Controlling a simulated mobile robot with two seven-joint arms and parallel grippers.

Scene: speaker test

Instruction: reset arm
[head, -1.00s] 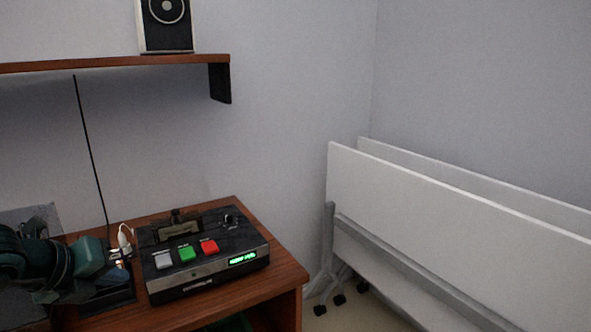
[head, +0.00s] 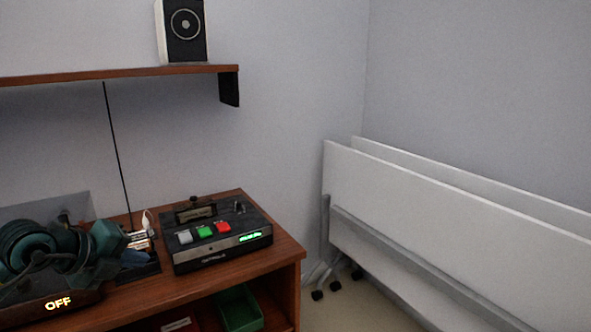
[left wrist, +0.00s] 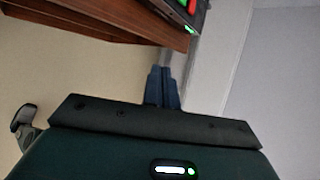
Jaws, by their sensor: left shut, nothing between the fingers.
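My left arm, dark teal, comes in from the left edge of the head view over the wooden desk (head: 285,256). My left gripper (head: 136,258) is small and partly lost against dark things on the desk, just left of the black test unit (head: 222,253). In the left wrist view the two dark blue fingers of my left gripper (left wrist: 161,74) are together and hold nothing. The desk (left wrist: 130,16) and part of the unit show beyond them at the top. My right gripper is not in view.
The unit has white, green and red buttons and a lit green display. An "OFF" display (head: 58,304) glows at lower left. A speaker (head: 184,30) stands on a wall shelf (head: 120,76). A green tray (head: 240,310) sits inside the desk. Folded white tables (head: 430,215) stand at right.

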